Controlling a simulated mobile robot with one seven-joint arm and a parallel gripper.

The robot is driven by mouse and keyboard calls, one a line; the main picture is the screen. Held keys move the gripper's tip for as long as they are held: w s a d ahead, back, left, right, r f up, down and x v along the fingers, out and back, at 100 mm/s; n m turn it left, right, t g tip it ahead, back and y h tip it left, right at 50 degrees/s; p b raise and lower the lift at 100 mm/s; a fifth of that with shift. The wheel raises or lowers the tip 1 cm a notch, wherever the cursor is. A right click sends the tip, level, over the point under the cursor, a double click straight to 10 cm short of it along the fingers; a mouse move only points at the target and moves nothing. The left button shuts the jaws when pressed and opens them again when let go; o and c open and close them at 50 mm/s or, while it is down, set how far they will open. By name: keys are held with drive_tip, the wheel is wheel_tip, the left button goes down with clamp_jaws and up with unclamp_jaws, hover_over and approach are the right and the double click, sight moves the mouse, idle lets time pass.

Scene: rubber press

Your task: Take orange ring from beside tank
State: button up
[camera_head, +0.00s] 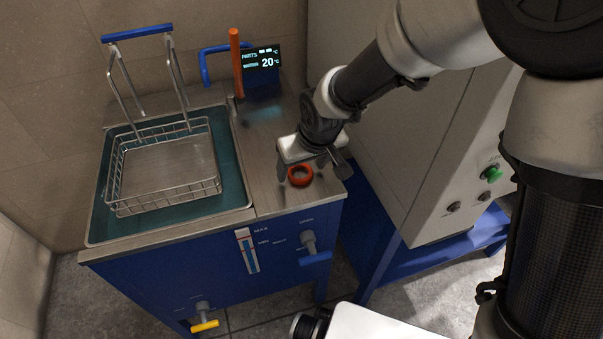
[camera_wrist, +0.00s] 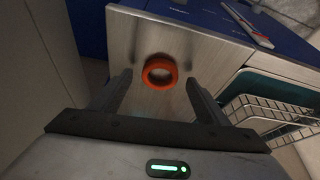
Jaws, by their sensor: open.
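The orange ring (camera_head: 300,175) lies flat on the steel top beside the tank, near its front right corner. In the wrist view the orange ring (camera_wrist: 160,72) shows ahead of my fingertips and roughly centred between them. My gripper (camera_head: 311,168) is over the steel top close to the ring. In the wrist view my gripper (camera_wrist: 157,84) is open, with one finger on each side and nothing held. The tank (camera_head: 243,195) is sunk in the left part of the bench. I cannot tell the exact height of the fingertips above the top.
A wire basket (camera_head: 163,209) with a blue handle (camera_head: 137,33) sits in the tank. An orange post (camera_head: 236,62) and a display (camera_head: 262,60) stand at the back. A grey cabinet (camera_head: 400,150) with a green knob rises close on the right.

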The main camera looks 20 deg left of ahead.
drive_tip(key=shift+w+a+f, duration=0.1)
drive_tip(key=shift+w+f, duration=0.05)
drive_tip(key=shift+f, duration=0.3)
drive_tip(key=c, duration=1.1)
drive_tip(key=shift+r, duration=0.15)
